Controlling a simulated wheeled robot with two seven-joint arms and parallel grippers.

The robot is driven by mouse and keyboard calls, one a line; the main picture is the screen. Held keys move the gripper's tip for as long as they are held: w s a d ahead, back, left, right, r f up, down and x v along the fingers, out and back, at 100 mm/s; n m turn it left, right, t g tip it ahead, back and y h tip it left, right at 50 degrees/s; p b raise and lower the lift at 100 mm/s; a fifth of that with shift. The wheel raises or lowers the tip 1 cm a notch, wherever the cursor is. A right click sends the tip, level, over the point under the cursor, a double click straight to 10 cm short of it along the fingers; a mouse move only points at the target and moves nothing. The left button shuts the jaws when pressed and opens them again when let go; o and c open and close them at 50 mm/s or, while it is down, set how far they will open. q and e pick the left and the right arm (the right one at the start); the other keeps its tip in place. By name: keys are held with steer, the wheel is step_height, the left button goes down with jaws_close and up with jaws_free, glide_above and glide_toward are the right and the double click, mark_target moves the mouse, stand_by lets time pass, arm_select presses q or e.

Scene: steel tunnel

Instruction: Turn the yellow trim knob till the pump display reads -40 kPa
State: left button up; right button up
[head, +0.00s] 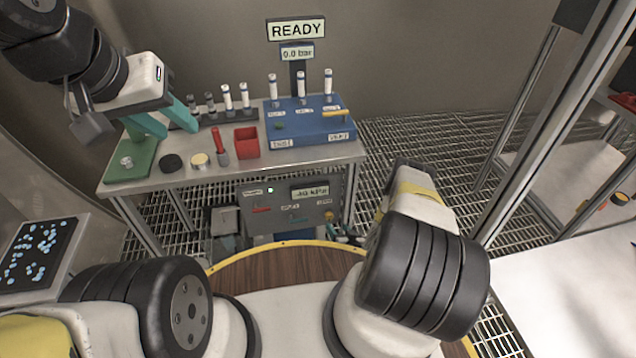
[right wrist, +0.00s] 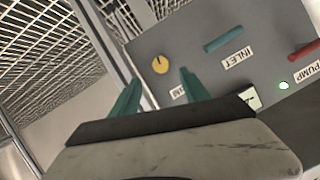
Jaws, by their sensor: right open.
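The grey pump panel (head: 245,222) hangs under the bench, and its display (head: 310,191) seems to read -40 kPa in small, blurred digits. The yellow trim knob (right wrist: 160,64) shows on the panel in the right wrist view; its pointer is a dark mark. My right gripper (right wrist: 160,92) is open, its two teal fingers apart below the knob in the picture; I see no contact. My left gripper (head: 176,131) is open and empty over the bench's left end.
The panel also has a teal inlet lever (right wrist: 222,40), a red pump lever (right wrist: 304,50) and a green light (right wrist: 283,86). On the bench are a blue rack (head: 310,127) with vials, a red box (head: 246,143) and a green stand (head: 130,162). A metal frame post (head: 560,125) stands right.

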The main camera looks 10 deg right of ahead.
mark_target(330, 217)
steer(key=x, duration=0.8)
steer(key=shift+w+a, duration=0.1)
steer(key=shift+w, duration=0.15)
jaws_close()
steer(key=shift+a+n+h, duration=0.1)
steer(key=shift+n+h, duration=0.3)
steer(key=shift+n, duration=0.1)
jaws_free()
